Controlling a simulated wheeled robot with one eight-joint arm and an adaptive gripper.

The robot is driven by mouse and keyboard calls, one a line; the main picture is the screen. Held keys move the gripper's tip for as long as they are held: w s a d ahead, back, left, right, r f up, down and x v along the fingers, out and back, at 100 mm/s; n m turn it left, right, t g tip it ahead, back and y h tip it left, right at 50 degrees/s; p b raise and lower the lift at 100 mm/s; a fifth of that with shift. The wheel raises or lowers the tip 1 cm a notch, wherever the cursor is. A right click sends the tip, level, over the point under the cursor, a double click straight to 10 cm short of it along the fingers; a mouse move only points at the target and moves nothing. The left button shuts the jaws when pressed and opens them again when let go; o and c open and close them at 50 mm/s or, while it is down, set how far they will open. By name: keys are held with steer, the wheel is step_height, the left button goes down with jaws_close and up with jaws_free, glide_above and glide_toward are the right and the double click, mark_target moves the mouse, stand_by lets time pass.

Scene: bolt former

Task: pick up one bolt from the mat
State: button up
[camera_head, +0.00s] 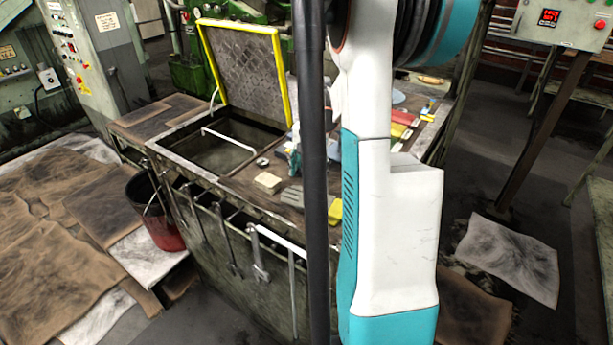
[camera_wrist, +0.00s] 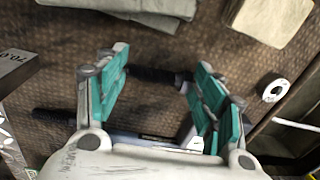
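In the wrist view my gripper (camera_wrist: 160,80) is open, its two teal-padded fingers spread wide above a brown textured mat (camera_wrist: 50,75). A dark bolt-like piece (camera_wrist: 150,75) lies crosswise between the fingers, its right end close to the right finger. I cannot tell whether it touches a finger. A second long piece (camera_wrist: 62,118), dark at its left end, lies nearer my palm, partly hidden by the gripper. In the head view my gripper (camera_head: 293,160) shows only as a small teal and white patch on the bench, left of my arm; the bolts cannot be made out there.
A beige folded cloth (camera_wrist: 272,18) and grey gloves (camera_wrist: 165,8) lie beyond the fingers. A small white ring (camera_wrist: 276,90) is at right, near the open bench well (camera_head: 225,140). A grey box marked 70.0 (camera_wrist: 15,68) stands at left. A yellow-edged lid (camera_head: 240,65) stands raised behind.

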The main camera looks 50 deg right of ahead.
steer(key=c, duration=0.4)
